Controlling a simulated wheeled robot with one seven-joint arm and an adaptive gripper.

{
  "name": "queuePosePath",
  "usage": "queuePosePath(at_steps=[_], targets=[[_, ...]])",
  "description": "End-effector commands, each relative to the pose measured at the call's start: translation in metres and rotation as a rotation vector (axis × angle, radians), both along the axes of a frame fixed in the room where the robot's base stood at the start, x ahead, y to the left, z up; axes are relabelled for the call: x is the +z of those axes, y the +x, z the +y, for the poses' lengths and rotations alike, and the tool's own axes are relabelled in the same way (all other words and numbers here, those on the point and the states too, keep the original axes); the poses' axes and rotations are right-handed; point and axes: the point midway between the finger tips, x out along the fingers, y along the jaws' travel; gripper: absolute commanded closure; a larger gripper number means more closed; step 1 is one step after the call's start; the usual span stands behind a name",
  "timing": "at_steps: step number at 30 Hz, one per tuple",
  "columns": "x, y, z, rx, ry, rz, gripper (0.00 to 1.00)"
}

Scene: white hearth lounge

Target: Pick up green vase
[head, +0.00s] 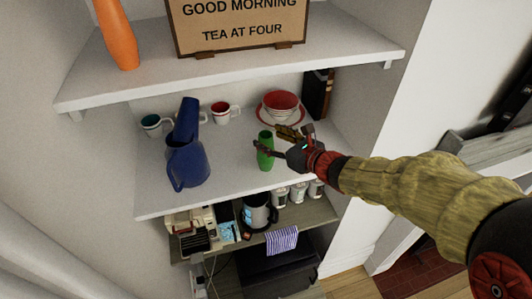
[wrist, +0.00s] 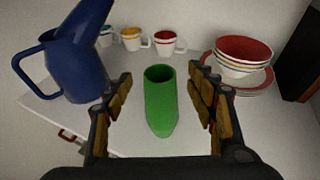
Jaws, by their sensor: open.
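The green vase (head: 265,152) stands upright on the middle white shelf in the head view. In the wrist view the green vase (wrist: 161,100) is centred between the two fingers, with bare shelf showing on both sides of it. My gripper (head: 268,140) reaches in from the right in the head view, and one finger overlaps the vase there. My gripper (wrist: 162,112) is open in the wrist view, with a finger left and right of the vase. I see no clear contact. The vase's lower end is visible in both views.
A blue pitcher (head: 188,150) stands left of the vase. Several cups, such as a red-lined one (head: 222,112), stand behind. Stacked bowls (head: 281,103) on plates and a dark book (head: 317,93) are at the back right. An upper shelf (head: 230,69) overhangs; the shelf front is fairly clear.

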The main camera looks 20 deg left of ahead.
Motion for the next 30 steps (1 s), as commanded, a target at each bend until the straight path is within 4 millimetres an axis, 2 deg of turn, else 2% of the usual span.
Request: queuePosePath(at_steps=[6, 14, 30], targets=[[-0.007, 0.013, 0.019, 0.003, -0.001, -0.001, 0.44], [-0.008, 0.015, 0.021, 0.001, -0.001, -0.002, 0.44], [-0.008, 0.015, 0.021, 0.001, -0.001, -0.002, 0.73]])
